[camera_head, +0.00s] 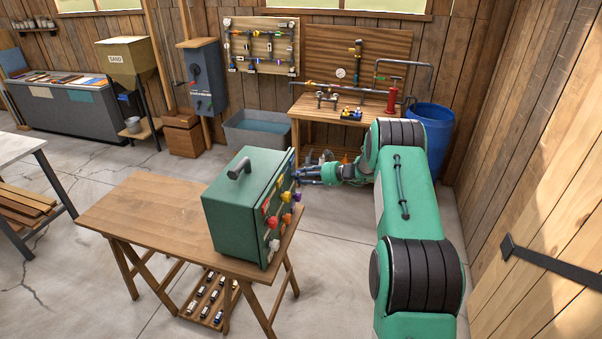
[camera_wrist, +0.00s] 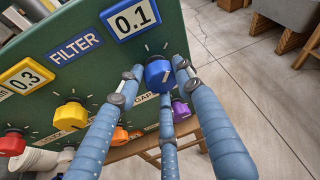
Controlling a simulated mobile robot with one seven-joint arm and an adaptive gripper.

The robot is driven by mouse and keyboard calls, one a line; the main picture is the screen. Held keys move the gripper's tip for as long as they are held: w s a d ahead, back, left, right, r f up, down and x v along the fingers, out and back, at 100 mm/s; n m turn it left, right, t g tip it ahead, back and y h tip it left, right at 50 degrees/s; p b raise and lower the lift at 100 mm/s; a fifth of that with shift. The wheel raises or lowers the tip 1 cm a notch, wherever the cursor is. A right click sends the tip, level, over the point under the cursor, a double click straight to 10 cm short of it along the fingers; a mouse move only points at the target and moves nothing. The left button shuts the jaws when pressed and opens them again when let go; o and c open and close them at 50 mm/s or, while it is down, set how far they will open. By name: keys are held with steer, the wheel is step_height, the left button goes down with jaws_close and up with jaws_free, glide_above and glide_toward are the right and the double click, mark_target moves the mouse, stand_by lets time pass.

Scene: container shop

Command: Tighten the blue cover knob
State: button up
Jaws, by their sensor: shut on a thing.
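The blue cover knob (camera_wrist: 158,76) is on the face of a green box, at the upper right in the wrist view. The green box (camera_head: 228,210) stands on a wooden table, its knob face turned to the right in the head view. My gripper (camera_head: 305,174) reaches that face from the right. In the wrist view my blue-grey fingers (camera_wrist: 156,95) are closed around the blue knob, with one finger on each side and another below. In the head view the blue knob is hard to tell apart from the fingers.
Yellow (camera_wrist: 71,115), red (camera_wrist: 12,143), orange (camera_wrist: 120,136) and purple (camera_wrist: 180,110) knobs sit close by on the same face. Plates reading FILTER, 0.1 and 0.3 are above. The wooden table (camera_head: 150,215) has bare top left of the box. A pipe workbench stands behind.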

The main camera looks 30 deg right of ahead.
steer(key=shift+w+d+r+m+g+p, duration=0.2)
steer(key=shift+d+m+g+p, duration=0.1)
steer(key=shift+m+p, duration=0.3)
steer(key=o, duration=1.1)
steer(key=shift+f, duration=0.1)
steer(key=shift+s+a, duration=0.1)
steer(key=v, duration=1.2)
steer(key=shift+f, duration=0.15)
